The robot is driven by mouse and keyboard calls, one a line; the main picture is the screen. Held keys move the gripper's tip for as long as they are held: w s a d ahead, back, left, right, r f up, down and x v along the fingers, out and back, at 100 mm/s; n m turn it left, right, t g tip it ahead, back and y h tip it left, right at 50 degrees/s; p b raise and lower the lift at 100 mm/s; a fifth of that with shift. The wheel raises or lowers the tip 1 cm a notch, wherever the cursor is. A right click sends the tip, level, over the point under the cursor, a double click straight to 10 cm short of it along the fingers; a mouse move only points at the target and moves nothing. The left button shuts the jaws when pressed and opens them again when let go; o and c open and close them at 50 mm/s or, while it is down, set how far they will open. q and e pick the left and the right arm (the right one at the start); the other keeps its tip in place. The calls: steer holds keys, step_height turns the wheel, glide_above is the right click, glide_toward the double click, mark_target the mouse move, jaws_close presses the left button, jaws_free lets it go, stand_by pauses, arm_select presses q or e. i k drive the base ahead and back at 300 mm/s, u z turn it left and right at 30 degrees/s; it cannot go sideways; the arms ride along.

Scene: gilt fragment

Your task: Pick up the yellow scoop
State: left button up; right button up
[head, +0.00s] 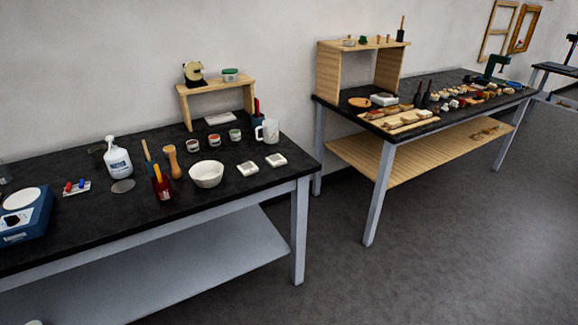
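I cannot make out a yellow scoop anywhere in the head view. The nearer black-topped table (235,185) holds small tools and vessels. On it a dark red and amber cup (162,184) stands with blue-handled tool ends above it, too small to identify. A tan wooden pestle-like tool (172,161) stands beside it, and a white bowl (206,174) is to its right. Neither of my grippers is in view.
A blue device with a white plate (24,214), a white spray bottle (117,158), a white mug (268,131) and a small wooden shelf (217,85) crowd the near table. A second table (345,108) stands at right, across a gap. Grey floor (430,260) is clear in front.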

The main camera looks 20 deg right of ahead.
mark_target(160, 178)
steer(key=z, duration=0.2)
steer(key=k, duration=0.35)
steer(key=z, duration=1.2)
steer(key=i, duration=0.85)
steer(key=u, duration=0.75)
steer(key=i, duration=0.45)
steer(key=u, duration=0.35)
